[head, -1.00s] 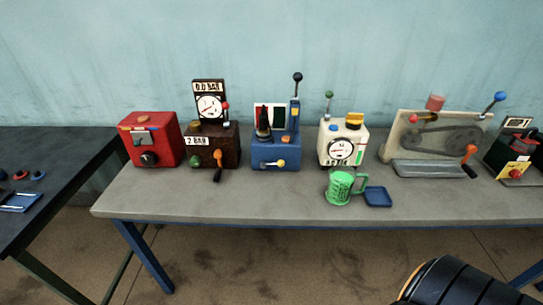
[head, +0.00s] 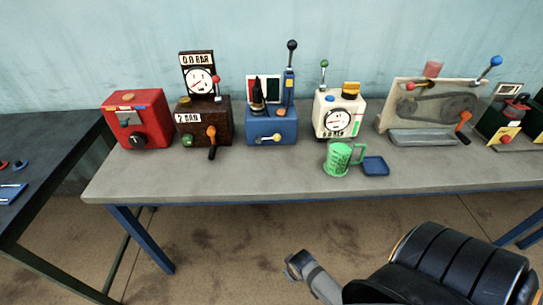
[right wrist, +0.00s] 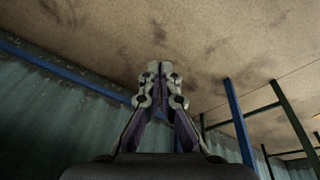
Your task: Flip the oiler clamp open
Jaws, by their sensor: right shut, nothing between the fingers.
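No part is labelled as the oiler clamp. A blue machine (head: 271,130) stands on the bench, carrying a dark cone-shaped piece (head: 258,97), a tall lever with a black ball (head: 291,46) and a yellow-tipped handle (head: 273,138) across its front. A dark green box (head: 497,128) at the far right carries a dark red and black can-like piece (head: 516,108). I cannot tell which holds the clamp. In the right wrist view my right gripper (right wrist: 160,68) is shut and empty, with bare floor beyond its tips, away from the machines. My left gripper is out of view.
The grey bench (head: 230,177) also holds a red box (head: 137,120), a brown gauge box (head: 218,115), a white gauge machine (head: 338,112), a belt machine (head: 440,105), a green jug (head: 338,158) and a blue tray (head: 375,166). Its front strip is mostly clear.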

